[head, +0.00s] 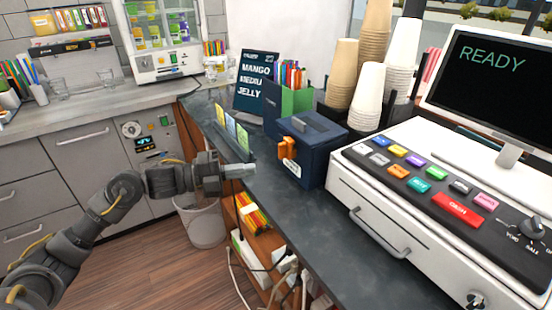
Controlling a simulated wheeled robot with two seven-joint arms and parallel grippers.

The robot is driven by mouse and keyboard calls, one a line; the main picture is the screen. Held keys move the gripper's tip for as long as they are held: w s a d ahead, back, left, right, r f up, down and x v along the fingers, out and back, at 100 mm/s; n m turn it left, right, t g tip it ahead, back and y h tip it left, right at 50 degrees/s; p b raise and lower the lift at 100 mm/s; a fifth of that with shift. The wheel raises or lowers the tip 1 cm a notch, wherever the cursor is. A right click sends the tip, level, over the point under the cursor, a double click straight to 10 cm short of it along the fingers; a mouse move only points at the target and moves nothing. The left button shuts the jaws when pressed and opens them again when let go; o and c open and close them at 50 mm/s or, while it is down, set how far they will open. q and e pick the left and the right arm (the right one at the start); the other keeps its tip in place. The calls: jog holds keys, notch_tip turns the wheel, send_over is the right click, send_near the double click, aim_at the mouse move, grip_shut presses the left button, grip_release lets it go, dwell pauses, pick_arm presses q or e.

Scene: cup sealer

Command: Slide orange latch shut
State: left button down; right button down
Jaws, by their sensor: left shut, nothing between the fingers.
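The orange latch (287,148) sits on the front face of a dark blue box (318,158) on the dark counter. A small white label is below the latch. My left gripper (250,171) is shut and empty, a little left of the latch and apart from it, near the counter's front edge. Its fingers point right, toward the box. I cannot tell from this view how far the latch is slid. My right gripper is not in view.
A white cash register (440,190) with coloured keys stands right of the box, with a READY screen (490,75) above. Paper cup stacks (368,85) and a green pen holder (296,101) stand behind. Small cards (231,126) stand left. A waste bin (203,222) is below.

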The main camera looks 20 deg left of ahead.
aim_at(286, 149)
pick_arm(q)
jog(key=p+x, duration=0.4)
jog(key=x, duration=0.6)
jog(key=w+a+p, duration=0.1)
jog(key=w+a, duration=0.1)
jog(key=a, duration=0.1)
jog(key=shift+w, duration=0.35)
jog(key=shift+a, duration=0.1)
